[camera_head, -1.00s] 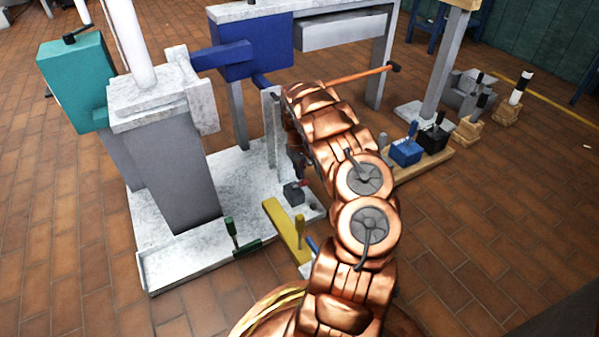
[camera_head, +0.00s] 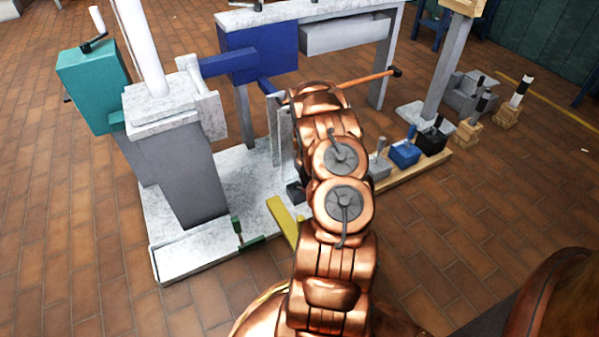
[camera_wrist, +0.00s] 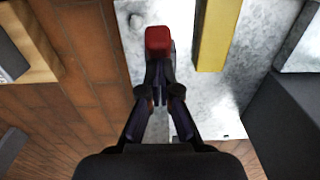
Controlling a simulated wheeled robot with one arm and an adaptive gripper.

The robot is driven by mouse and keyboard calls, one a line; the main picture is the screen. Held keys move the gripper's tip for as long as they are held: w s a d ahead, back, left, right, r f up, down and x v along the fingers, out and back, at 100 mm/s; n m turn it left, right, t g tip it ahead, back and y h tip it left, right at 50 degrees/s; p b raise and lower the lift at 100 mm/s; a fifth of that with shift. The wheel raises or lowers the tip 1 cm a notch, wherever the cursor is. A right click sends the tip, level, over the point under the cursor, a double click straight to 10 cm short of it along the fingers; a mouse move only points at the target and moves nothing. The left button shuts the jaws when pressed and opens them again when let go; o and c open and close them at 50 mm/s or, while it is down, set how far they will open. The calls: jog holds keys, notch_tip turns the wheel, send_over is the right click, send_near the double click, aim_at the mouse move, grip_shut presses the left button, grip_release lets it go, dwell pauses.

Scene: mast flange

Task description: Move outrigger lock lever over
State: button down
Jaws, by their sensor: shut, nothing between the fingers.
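A red-tipped lever (camera_wrist: 158,40) shows in the wrist view, just beyond my fingertips and in line with them. It is the lever nearest my gripper; no label shows which one is the outrigger lock lever. My gripper (camera_wrist: 160,98) is shut with its fingers drawn together and empty. I cannot tell whether the fingertips touch the lever. In the head view my copper arm hides the gripper and the red tip; a small dark block (camera_head: 294,192) shows beside the arm. The lever is over the pale marbled base plate (camera_head: 180,262).
A yellow bar (camera_head: 283,218) lies close beside the lever; it also shows in the wrist view (camera_wrist: 216,35). A green-handled lever (camera_head: 238,232) stands at the plate's front. Blue (camera_head: 404,153) and black (camera_head: 432,140) lever boxes sit on a wooden board at right. The tiled floor is clear front left.

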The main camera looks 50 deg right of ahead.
jog(key=shift+s+a+f+p, duration=0.35)
jog(key=shift+s+f+p, duration=0.2)
jog(key=shift+s+p, duration=0.2)
jog(key=shift+s+a+f, duration=0.15)
jog(key=shift+s+f, duration=0.15)
jog(key=shift+f, duration=0.05)
jog(key=r, duration=0.1)
jog(key=w+r+p, duration=0.1)
jog(key=w+d+r, duration=0.1)
jog(key=r, duration=0.1)
jog(key=shift+w+r, duration=0.1)
notch_tip(320, 180, up, 9)
jog(key=s+a+p, duration=0.1)
jog(key=s+p, duration=0.1)
jog(key=shift+s+p, duration=0.25)
jog(key=shift+p, duration=0.1)
